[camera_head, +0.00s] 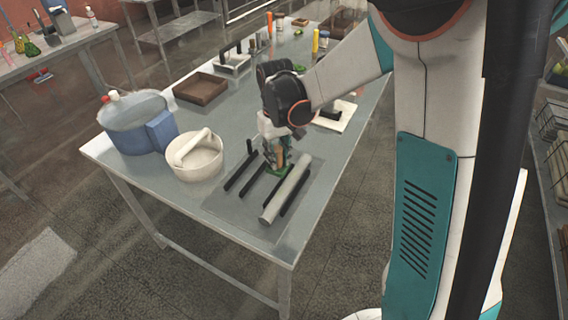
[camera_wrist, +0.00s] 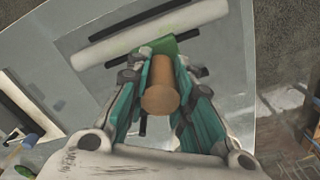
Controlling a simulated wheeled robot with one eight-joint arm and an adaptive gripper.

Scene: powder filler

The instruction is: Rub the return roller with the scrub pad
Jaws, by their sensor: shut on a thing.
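The return roller (camera_head: 286,190) is a pale grey cylinder lying at a slant near the table's front right edge, between dark bars. It also shows near the top of the wrist view (camera_wrist: 120,43). My gripper (camera_head: 277,157) is shut on the tan handle (camera_wrist: 160,88) of the scrub pad. The pad's green part (camera_wrist: 178,45) points down beyond the fingertips (camera_wrist: 160,70). In the head view the green pad (camera_head: 272,169) is low, just left of the roller's far end. The pad overlaps the roller's edge in the wrist view; I cannot tell whether they touch.
Dark bars (camera_head: 236,164) lie beside the roller. A white bucket (camera_head: 194,165) and a blue container (camera_head: 135,135) stand on the table's left. A brown tray (camera_head: 200,88) lies behind. A white board (camera_head: 334,114) lies right of my wrist.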

